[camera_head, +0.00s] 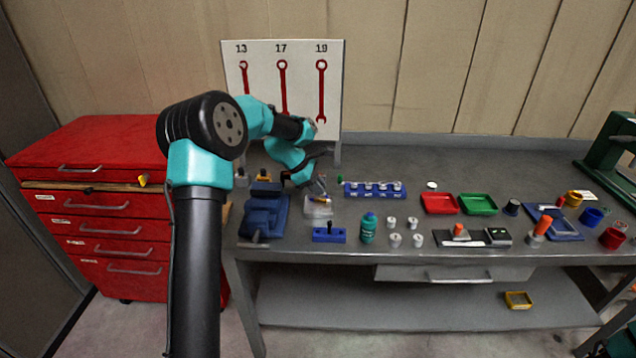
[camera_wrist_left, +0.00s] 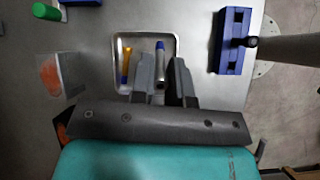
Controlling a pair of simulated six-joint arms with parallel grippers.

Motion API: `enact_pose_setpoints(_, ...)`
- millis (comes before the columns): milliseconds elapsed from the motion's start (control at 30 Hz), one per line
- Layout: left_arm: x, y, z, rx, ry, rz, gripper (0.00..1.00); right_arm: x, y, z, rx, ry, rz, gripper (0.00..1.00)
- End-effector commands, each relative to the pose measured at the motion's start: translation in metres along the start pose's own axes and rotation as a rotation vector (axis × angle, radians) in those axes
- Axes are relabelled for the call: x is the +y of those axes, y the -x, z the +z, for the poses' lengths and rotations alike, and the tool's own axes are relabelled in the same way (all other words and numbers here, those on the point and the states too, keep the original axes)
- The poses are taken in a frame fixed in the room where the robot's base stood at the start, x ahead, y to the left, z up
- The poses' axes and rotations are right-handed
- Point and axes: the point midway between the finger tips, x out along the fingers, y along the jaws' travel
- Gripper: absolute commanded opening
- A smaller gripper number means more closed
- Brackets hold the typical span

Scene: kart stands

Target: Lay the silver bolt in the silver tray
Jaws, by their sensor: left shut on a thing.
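My left gripper (camera_head: 317,183) is above the small silver tray (camera_head: 318,212), on the bench between the blue vice and the teal bottle. In the left wrist view, the gripper (camera_wrist_left: 164,76) is shut on a slim silver piece (camera_wrist_left: 160,62) with a blue end, which I take for the silver bolt. It lies over the tray's (camera_wrist_left: 142,42) open area; I cannot tell whether it touches the floor. A yellow-orange piece (camera_wrist_left: 126,66) is in the tray, left of the held one. The fingers hide the tray's near edge. My right gripper is out of view.
A blue vice (camera_head: 263,212) stands left of the tray and a blue block with a black post (camera_head: 329,235) in front. A teal bottle (camera_head: 368,229) and a blue rack (camera_head: 374,190) are to the right. Red (camera_head: 439,204) and green (camera_head: 478,204) trays lie further right.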

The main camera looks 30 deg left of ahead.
Motion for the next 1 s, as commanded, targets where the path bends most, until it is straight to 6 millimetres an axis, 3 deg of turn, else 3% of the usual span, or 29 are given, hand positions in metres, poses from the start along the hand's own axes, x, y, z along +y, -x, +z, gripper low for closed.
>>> enact_pose_setpoints(600, -0.005, -0.037, -0.026, 0.0, 0.001, -0.002, 0.0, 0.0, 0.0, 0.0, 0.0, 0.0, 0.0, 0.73)
enact_pose_setpoints(1000, -0.005, -0.042, -0.029, 0.001, 0.001, -0.001, 0.0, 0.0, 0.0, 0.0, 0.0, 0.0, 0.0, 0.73)
